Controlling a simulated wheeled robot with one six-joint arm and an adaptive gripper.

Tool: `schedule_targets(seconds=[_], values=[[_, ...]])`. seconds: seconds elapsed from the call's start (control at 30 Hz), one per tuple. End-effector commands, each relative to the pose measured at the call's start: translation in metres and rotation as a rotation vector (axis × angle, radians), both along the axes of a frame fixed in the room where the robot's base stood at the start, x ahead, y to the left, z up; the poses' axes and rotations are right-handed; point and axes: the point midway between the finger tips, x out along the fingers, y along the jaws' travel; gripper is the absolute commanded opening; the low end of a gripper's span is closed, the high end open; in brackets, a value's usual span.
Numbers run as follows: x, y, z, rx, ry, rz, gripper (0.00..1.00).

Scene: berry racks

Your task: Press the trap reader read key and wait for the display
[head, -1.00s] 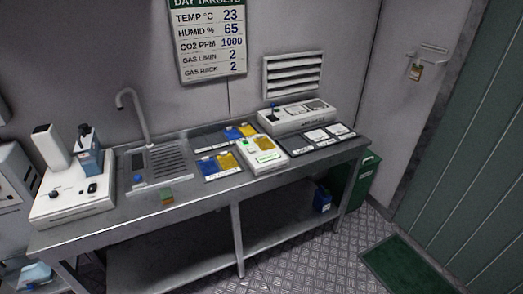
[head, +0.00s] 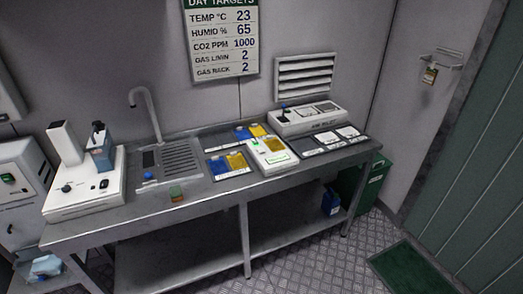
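A small white device (head: 271,157), which looks like the trap reader, sits on the steel bench between the coloured cards and a dark mat. My gripper is not in view.
The steel bench (head: 205,205) has a sink with a tap (head: 150,112). A white instrument (head: 85,190) stands at its left end, and a long white box (head: 307,118) at the back right. A green bin (head: 371,180) stands at the right. Floor in front is clear.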

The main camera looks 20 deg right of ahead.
Motion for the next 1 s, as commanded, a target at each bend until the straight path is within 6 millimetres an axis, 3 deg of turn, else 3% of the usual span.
schedule_targets(seconds=[0.03, 0.13, 0.17, 1.0], values=[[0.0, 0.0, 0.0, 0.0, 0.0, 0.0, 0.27], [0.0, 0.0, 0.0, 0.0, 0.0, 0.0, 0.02], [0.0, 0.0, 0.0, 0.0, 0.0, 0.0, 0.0], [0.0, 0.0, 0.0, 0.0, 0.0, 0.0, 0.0]])
